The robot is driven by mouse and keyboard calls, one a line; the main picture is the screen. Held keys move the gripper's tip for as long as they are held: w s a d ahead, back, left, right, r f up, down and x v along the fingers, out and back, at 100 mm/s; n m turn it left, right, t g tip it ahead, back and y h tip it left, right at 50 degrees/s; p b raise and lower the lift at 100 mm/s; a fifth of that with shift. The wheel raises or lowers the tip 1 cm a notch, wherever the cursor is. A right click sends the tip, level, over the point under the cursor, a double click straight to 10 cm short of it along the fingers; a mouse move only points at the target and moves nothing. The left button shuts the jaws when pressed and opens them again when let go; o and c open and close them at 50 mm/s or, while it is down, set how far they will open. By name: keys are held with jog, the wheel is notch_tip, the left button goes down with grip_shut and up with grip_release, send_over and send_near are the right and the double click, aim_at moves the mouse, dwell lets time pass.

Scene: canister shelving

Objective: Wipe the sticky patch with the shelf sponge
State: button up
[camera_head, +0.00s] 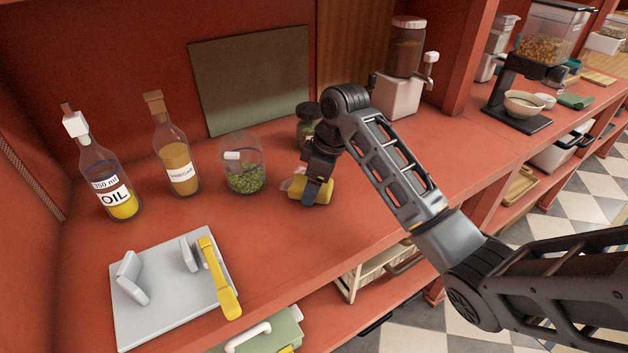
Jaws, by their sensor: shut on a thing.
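My gripper (318,187) reaches down to the red shelf top near the middle of the view. It is shut on a yellow sponge (299,188), which is at the shelf surface; I cannot tell whether it presses on it. Part of the sponge is hidden behind the gripper's finger. A small pale thing shows at the sponge's left edge, too small to make out. I cannot make out a sticky patch; the gripper and sponge cover part of the surface there.
A jar of green bits (245,178) stands just left of the sponge, a dark-lidded jar (306,127) behind it. Vinegar (178,165) and oil (107,190) bottles stand further left. A grey board (160,313) with a yellow-handled tool (222,285) lies front left. Shelf front centre is clear.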

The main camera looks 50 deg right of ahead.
aim_at(285, 178)
jog(key=shift+w+a, duration=0.2)
jog(key=shift+a, duration=0.4)
jog(key=shift+w+a, duration=0.15)
jog(key=shift+a, duration=0.45)
jog(key=shift+w+d+f+b, duration=0.15)
jog(key=shift+w+d, duration=0.2)
jog(key=shift+w, duration=0.9)
jog(key=shift+w+d+b, duration=0.2)
jog(key=shift+w+d, duration=0.1)
jog(key=shift+w, duration=0.95)
jog(key=shift+w+d+f+b, duration=0.15)
jog(key=shift+w+d, duration=0.2)
jog(key=shift+w, duration=0.9)
jog(key=shift+w+d+r+b, duration=0.1)
jog(key=shift+w+d+b, duration=0.1)
jog(key=shift+w, duration=0.5)
jog(key=shift+w+d+r+b, duration=0.1)
jog(key=shift+w+d+b, duration=0.1)
jog(key=shift+w, duration=0.5)
jog(key=shift+r, duration=0.1)
notch_tip(285, 178, up, 2)
jog(key=shift+r+p, duration=0.2)
jog(key=shift+p, duration=0.95)
jog(key=shift+r, duration=1.8)
jog(key=shift+r, duration=0.15)
